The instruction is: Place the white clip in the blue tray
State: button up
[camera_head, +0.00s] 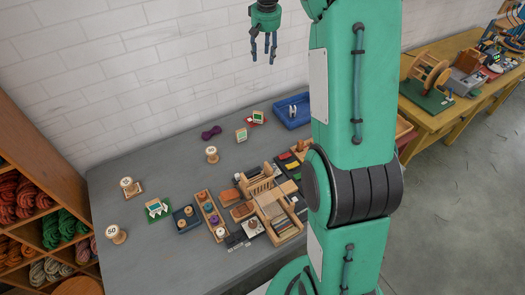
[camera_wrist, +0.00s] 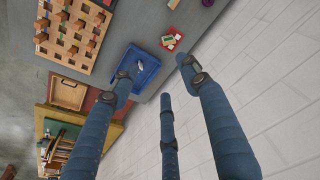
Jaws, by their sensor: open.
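The blue tray (camera_head: 301,121) lies at the far right of the grey table, near the wall, partly beside my arm. A small pale item (camera_head: 292,110) is in it, which looks like the white clip. In the wrist view the blue tray (camera_wrist: 149,77) shows between my fingers, with a whitish-grey item (camera_wrist: 139,65) inside; I cannot make out its exact shape. My gripper (camera_head: 264,58) is open and empty, raised high above the table in front of the white wall. Its blue fingers (camera_wrist: 155,75) are spread in the wrist view, and one overlaps the tray's edge.
A red card with a green-and-white piece (camera_head: 254,117) lies left of the tray, with a purple dumbbell-shaped piece (camera_head: 211,132) further left. Wooden racks (camera_head: 262,190) and boxes crowd the table's front. Spools (camera_head: 116,234) stand at left. The table's back left is clear.

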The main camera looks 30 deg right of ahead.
jog(key=s+a+r+t, duration=0.1)
jog(key=s+a+r, duration=0.3)
jog(key=s+a, duration=0.25)
jog(key=s+a+r+n, duration=0.1)
jog(key=s+a+r, duration=0.3)
jog(key=s+a, duration=0.3)
jog(key=s+a+r+t, duration=0.1)
jog(key=s+a+r, duration=0.35)
jog(key=s, duration=0.45)
jog(key=s+a+f, duration=0.2)
jog(key=s+a, duration=0.1)
jog(key=s, duration=0.5)
jog(key=s+a+f+n+t, duration=0.1)
jog(key=s+a+f, duration=0.1)
jog(key=s, duration=0.5)
jog(key=s+a+f, duration=0.2)
jog(key=s+a, duration=0.2)
jog(key=s, duration=0.4)
jog(key=shift+s+a+f+n+t+y, duration=0.2)
jog(key=shift+s+a+n+t+y, duration=0.1)
jog(key=shift+a+n+t, duration=0.1)
notch_tip(320, 180, down, 3)
jog(key=b, duration=0.3)
jog(key=shift+f, duration=0.2)
